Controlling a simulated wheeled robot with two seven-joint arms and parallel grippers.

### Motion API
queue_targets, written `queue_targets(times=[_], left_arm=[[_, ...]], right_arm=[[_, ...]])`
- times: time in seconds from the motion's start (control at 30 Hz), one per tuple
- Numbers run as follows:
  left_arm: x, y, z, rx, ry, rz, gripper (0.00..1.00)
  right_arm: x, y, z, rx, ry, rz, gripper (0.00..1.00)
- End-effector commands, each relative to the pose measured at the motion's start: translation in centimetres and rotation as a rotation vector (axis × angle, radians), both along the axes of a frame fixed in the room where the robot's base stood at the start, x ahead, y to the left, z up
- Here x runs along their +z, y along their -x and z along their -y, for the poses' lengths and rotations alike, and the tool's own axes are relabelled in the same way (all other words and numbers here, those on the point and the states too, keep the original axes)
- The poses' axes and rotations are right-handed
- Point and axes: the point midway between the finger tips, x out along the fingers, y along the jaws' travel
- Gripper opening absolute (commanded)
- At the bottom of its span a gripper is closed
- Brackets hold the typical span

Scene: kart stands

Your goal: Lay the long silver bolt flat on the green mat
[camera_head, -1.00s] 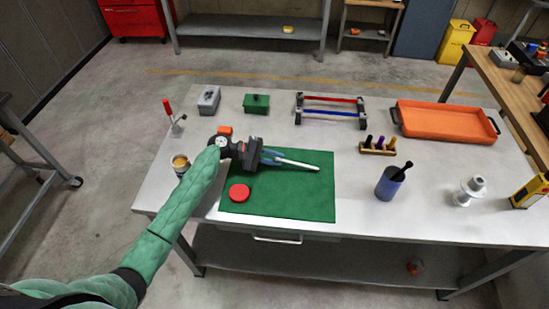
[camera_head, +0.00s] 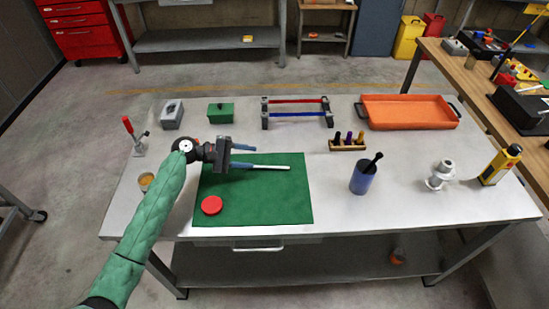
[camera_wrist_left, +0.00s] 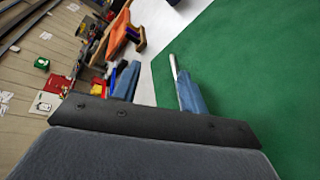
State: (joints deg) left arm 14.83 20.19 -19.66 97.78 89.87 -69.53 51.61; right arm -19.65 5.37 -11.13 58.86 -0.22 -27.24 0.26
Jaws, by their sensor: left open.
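The long silver bolt (camera_head: 273,167) lies over the upper part of the green mat (camera_head: 255,205) in the head view, its far end pointing right. It looks level and resting on the mat, though its near end is hidden by my left gripper. My left gripper (camera_head: 251,157) is open at the mat's upper left, with its blue fingers spread. The bolt shows close beside the lower finger. In the left wrist view, a short piece of the bolt (camera_wrist_left: 173,66) shows against the right finger, at the mat's edge. My right gripper is out of view.
A red disc (camera_head: 211,205) lies on the mat's lower left. A green box (camera_head: 221,113), a rack with red and blue bars (camera_head: 297,122), an orange tray (camera_head: 410,113) and a blue cup (camera_head: 362,180) stand around. The mat's lower right is clear.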

Motion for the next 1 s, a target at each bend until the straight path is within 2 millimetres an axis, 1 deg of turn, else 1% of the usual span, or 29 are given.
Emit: queue_targets(times=[0.03,0.07,0.4,0.6,0.8,1.0], left_arm=[[0.1,0.5,1.0,-0.004,0.003,0.002,0.43],[0.4,0.8,1.5,-0.005,0.003,0.002,0.43],[3.6,2.9,6.1,-0.004,0.003,0.001,0.43],[5.2,3.9,8.4,-0.003,0.002,0.001,0.43],[6.1,4.5,9.6,-0.002,0.002,-0.002,0.43],[6.3,4.6,9.8,-0.001,0.001,-0.002,0.43]], right_arm=[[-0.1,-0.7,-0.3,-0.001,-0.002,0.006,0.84],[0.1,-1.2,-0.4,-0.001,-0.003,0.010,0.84],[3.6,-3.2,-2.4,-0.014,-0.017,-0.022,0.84],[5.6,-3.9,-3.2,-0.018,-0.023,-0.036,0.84],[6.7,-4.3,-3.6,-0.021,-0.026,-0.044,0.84],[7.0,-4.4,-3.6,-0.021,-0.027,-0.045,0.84]])
